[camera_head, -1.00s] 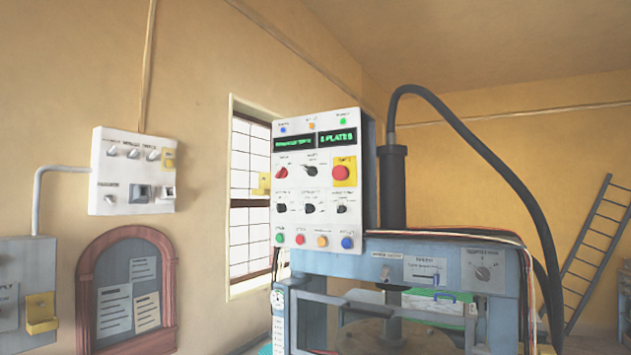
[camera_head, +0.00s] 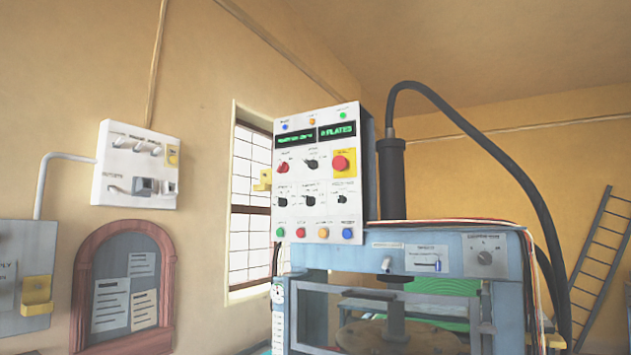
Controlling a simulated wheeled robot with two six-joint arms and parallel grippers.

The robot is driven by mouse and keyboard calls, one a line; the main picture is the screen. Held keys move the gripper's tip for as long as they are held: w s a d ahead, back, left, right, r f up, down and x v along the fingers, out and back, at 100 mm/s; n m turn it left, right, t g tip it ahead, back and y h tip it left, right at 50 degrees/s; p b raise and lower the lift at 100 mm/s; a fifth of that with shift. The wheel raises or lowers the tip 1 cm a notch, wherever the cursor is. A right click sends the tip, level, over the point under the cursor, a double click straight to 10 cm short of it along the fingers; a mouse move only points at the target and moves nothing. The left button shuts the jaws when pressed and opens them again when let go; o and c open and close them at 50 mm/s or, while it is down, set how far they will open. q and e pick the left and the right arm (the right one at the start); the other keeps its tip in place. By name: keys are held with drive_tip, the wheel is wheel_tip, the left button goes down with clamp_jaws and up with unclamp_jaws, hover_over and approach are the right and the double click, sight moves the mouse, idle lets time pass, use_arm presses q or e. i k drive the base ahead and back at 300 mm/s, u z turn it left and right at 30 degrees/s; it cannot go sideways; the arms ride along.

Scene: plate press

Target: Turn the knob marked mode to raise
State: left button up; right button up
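The press control panel (camera_head: 310,222) is a white box with rows of knobs, lamps and buttons, in the middle of the head view. A red knob (camera_head: 282,167) and a black knob (camera_head: 311,164) sit in its upper row, left of a red mushroom button (camera_head: 341,163) on a yellow plate. Several black knobs (camera_head: 310,201) form the row below. Another knob (camera_head: 485,258) is on the blue press frame (camera_head: 450,262) at the right. The labels are too small to read, so I cannot tell which knob is marked mode. Neither gripper is in view.
A white switch box (camera_head: 125,185) and a red-framed notice board (camera_head: 100,310) are on the left wall. A thick black hose (camera_head: 480,140) arches over the press. A ladder (camera_head: 598,265) leans at the far right. The space before the panel looks clear.

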sight(313, 164)
drive_tip(key=z, duration=0.05)
drive_tip(key=k, duration=1.05)
drive_tip(key=u, duration=0.75)
drive_tip(key=i, duration=1.75)
drive_tip(key=z, duration=0.35)
